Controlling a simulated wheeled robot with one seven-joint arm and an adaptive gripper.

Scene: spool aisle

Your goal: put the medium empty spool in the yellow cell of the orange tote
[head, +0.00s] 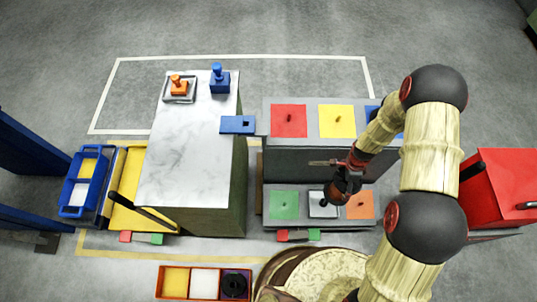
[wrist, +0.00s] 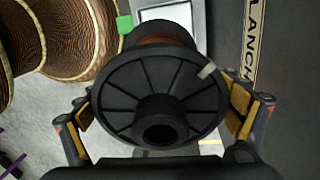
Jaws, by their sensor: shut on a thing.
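My gripper (head: 341,180) is over the lower row of the grey rack, near its silver and orange pads. It is shut on a spool (head: 338,190) with black flanges and a brown core. In the wrist view the spool's black ribbed flange (wrist: 125,95) and hub face the camera, with a finger at each side. I cannot tell from its size alone that it is the medium one. The orange tote (head: 203,298) is on the floor at bottom left. Its yellow cell (head: 175,281) is at the left and empty; the white cell is empty; the purple cell holds a black spool (head: 234,285).
The grey rack (head: 320,157) has coloured pads with pegs in two rows. A marble-topped bench (head: 190,145) stands left of it. A red box (head: 495,185) is at the right.

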